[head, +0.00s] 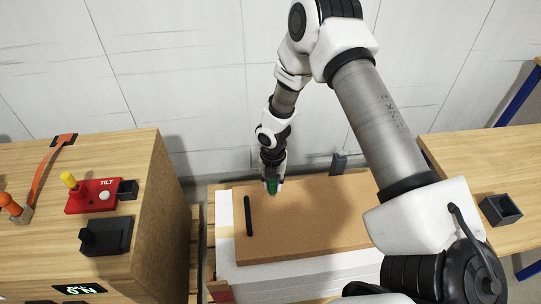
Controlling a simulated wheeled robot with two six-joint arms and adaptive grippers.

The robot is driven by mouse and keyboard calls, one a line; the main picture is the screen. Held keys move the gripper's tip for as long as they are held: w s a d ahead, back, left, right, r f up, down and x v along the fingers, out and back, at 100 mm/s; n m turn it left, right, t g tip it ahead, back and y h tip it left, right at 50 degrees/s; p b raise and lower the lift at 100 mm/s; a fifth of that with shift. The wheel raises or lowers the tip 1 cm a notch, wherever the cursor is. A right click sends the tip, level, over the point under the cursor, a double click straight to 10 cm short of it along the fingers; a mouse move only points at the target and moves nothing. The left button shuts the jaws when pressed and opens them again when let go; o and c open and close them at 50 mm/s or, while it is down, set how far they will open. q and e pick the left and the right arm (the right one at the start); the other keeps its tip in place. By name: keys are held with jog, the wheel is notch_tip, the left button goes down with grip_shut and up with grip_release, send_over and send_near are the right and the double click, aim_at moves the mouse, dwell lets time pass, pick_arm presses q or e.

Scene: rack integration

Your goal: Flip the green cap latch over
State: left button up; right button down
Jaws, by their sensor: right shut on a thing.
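The green cap latch (272,187) shows as a small green piece at the back left part of the brown-topped box. My right gripper (272,181) points down over it and is shut on it. The gripper partly covers the latch, so its exact tilt cannot be told. My left gripper is not in view.
The brown-topped box (310,233) has a black bar (248,215) on its left. A wooden cabinet (160,215) at the left carries a red TILT box (92,196) and a black box (106,236). A wooden table (465,160) with a black open box (500,209) stands at the right.

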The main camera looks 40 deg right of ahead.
jog(key=shift+s+f, duration=0.1)
jog(key=c, duration=1)
grip_release()
jog(key=shift+o, duration=0.5)
jog(key=shift+d, duration=0.25)
notch_tip(320, 180, up, 12)
jog(key=shift+f, duration=0.1)
